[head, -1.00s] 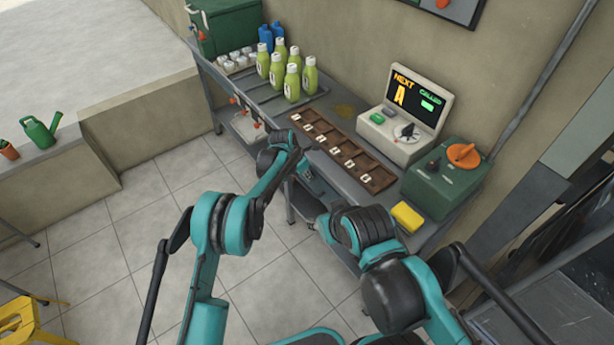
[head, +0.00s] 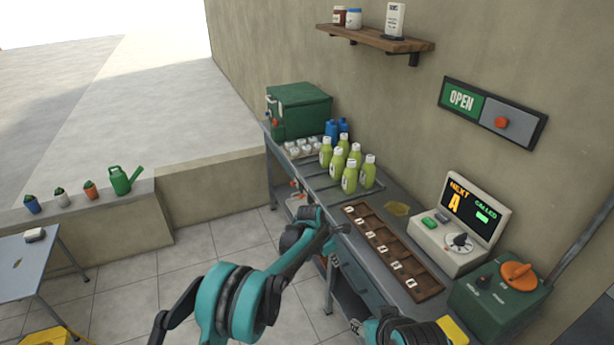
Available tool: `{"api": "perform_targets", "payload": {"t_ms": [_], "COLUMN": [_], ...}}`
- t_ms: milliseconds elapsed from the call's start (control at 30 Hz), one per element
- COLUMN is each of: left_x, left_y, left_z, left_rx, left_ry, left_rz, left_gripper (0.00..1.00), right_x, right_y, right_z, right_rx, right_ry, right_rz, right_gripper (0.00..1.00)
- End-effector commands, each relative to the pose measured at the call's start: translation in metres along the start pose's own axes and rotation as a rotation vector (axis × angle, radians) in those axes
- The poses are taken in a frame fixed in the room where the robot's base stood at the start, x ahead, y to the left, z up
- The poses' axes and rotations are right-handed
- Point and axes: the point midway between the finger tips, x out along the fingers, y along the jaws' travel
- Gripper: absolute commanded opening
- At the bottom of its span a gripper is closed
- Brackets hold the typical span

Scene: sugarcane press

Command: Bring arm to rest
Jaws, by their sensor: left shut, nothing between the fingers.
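My left arm comes in from the lower left, teal and black. Its dark left gripper (head: 338,229) is shut and empty, in front of the near edge of the grey work table (head: 392,190). In the picture it overlaps the table edge beside the brown slotted tray (head: 398,255); I cannot tell whether it touches. Of my right arm, only a teal and black part shows at the bottom edge; its gripper is not seen.
The table holds several green bottles (head: 349,180), a green box (head: 300,108), a screen console (head: 462,224), a green control box (head: 498,296) and a yellow block (head: 455,332). A wall shelf (head: 378,38) hangs above. Tiled floor (head: 130,290) is open at left.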

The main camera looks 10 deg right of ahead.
Motion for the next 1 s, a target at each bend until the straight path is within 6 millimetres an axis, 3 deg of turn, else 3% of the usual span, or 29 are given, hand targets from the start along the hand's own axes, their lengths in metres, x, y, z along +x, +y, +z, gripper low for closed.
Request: {"api": "perform_targets", "payload": {"t_ms": [67, 167, 267, 467, 700, 833, 1000], "left_x": [-0.005, -0.029, -0.073, -0.176, -0.270, -0.304, -0.329], "left_y": [0.001, 0.003, 0.006, -0.005, -0.047, -0.080, -0.127], "left_z": [-0.001, -0.007, -0.021, -0.068, -0.142, -0.185, -0.243], "left_rx": [0.011, 0.071, 0.193, 0.531, 0.942, 1.164, 1.449], "left_ry": [0.000, 0.000, 0.006, 0.055, 0.174, 0.262, 0.401], "left_rz": [0.004, 0.025, 0.065, 0.166, 0.261, 0.293, 0.307], "left_gripper": [0.00, 0.00, 0.00, 0.00, 0.00, 0.00, 0.00], "right_x": [0.000, 0.000, 0.000, 0.000, 0.000, 0.000, 0.000], "right_y": [0.000, 0.000, 0.000, 0.000, 0.000, 0.000, 0.000], "right_z": [0.000, 0.000, 0.000, 0.000, 0.000, 0.000, 0.000], "right_rx": [0.000, 0.000, 0.000, 0.000, 0.000, 0.000, 0.000], "right_ry": [0.000, 0.000, 0.000, 0.000, 0.000, 0.000, 0.000], "right_rz": [0.000, 0.000, 0.000, 0.000, 0.000, 0.000, 0.000], "right_gripper": [0.40, 0.40, 0.40, 0.40, 0.40, 0.40, 0.40]}}
